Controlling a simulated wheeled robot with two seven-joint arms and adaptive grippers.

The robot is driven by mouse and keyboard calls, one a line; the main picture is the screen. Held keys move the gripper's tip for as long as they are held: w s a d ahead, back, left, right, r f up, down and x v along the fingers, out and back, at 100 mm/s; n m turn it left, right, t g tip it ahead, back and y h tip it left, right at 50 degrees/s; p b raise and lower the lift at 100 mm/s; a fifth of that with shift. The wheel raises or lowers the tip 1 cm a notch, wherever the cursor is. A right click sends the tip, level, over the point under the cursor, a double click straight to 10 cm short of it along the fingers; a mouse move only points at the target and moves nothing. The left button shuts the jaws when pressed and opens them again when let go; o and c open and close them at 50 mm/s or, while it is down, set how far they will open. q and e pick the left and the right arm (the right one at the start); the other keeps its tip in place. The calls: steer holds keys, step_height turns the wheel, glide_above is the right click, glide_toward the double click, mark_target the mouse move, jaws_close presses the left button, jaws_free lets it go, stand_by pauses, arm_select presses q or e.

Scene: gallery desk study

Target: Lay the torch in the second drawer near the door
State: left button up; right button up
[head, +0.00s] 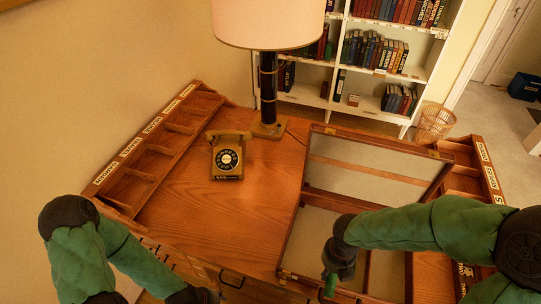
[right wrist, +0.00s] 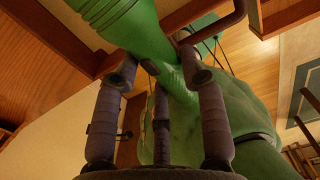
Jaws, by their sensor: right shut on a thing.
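My right gripper (head: 334,276) is shut on the green torch (head: 330,287) at the front edge of the desk, lower right of centre in the head view. In the right wrist view the torch (right wrist: 125,25) lies across between the dark fingers (right wrist: 160,85), its wider end toward the upper left. My left gripper (head: 200,295) is a dark shape at the bottom edge, left of centre, mostly cut off. Drawer fronts (head: 232,282) with dark handles line the desk's front edge. The right arm hides part of that side, and I cannot tell which drawer is the second near the door.
A wooden desk (head: 255,215) bears a telephone (head: 228,157), a lamp (head: 268,90) and a raised glazed frame (head: 375,170) at right. Labelled compartments (head: 150,150) flank it. A bookshelf (head: 345,105), a wicker basket (head: 434,124) and a doorway (head: 500,45) are behind. The desk's middle is clear.

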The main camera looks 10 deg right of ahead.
steer(key=shift+w+m, duration=0.5)
steer(key=shift+m, duration=0.1)
steer(key=shift+w+a+f+m, duration=0.4)
steer(key=shift+w+a+m, duration=0.65)
steer(key=shift+w+m, duration=2.9)
steer(key=shift+w+a+f+m, duration=0.35)
steer(key=shift+w+a+m, duration=1.35)
steer(key=shift+m, duration=3.8)
steer(key=shift+w+a+f+m, duration=0.45)
steer(key=shift+w+m, duration=3.2)
steer(key=shift+m, duration=1.1)
steer(key=shift+r, duration=0.1)
steer(key=shift+a, duration=0.1)
